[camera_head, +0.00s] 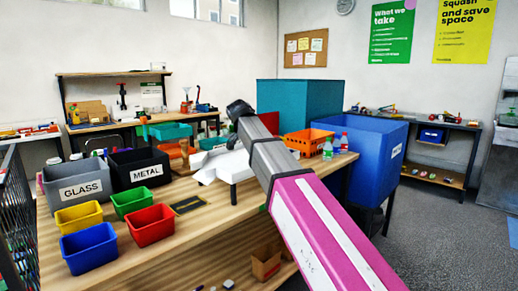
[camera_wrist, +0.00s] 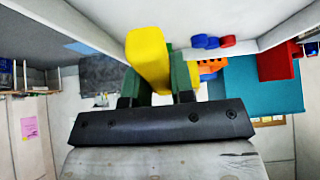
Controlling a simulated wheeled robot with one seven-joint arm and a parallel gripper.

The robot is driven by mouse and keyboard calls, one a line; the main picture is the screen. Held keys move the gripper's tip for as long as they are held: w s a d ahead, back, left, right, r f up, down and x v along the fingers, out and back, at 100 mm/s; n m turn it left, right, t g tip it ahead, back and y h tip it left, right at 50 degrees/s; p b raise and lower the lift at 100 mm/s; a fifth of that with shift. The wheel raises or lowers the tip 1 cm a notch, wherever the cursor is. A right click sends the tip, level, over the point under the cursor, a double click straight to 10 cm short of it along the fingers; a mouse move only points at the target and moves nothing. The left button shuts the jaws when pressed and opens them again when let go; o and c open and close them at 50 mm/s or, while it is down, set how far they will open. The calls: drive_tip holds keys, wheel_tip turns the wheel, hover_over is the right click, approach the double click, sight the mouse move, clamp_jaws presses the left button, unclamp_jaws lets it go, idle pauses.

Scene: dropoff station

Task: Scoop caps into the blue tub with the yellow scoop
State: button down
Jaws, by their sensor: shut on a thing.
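My gripper (camera_wrist: 160,85) is shut on the yellow scoop (camera_wrist: 148,58) in the wrist view. A yellow part of the scoop stands up between the green fingers; its bowl cannot be made out. Blue caps (camera_wrist: 205,42) and a red cap (camera_wrist: 228,41) show beyond it, by a white surface, apart from the fingers. In the head view the small blue tub (camera_head: 89,249) stands at the table's front left. The gripper and scoop cannot be made out in the head view, where my arm crosses the middle.
Yellow (camera_head: 79,218), green (camera_head: 133,202) and red (camera_head: 150,226) tubs stand around the blue one. Grey GLASS (camera_head: 80,190) and black METAL (camera_head: 139,171) bins stand behind. An orange crate (camera_head: 309,143) and large blue bin (camera_head: 370,155) are on the right.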

drive_tip(key=shift+s+a+r, duration=0.25)
drive_tip(key=shift+s+r, duration=0.05)
drive_tip(key=shift+r, duration=0.85)
drive_tip(key=shift+s+a+r, duration=0.2)
drive_tip(key=shift+s+r, duration=0.05)
drive_tip(key=shift+r, duration=0.85)
drive_tip(key=shift+s+a+r, duration=0.25)
drive_tip(key=shift+s+r, duration=0.05)
drive_tip(key=shift+r, duration=0.85)
drive_tip(key=shift+r, duration=0.15)
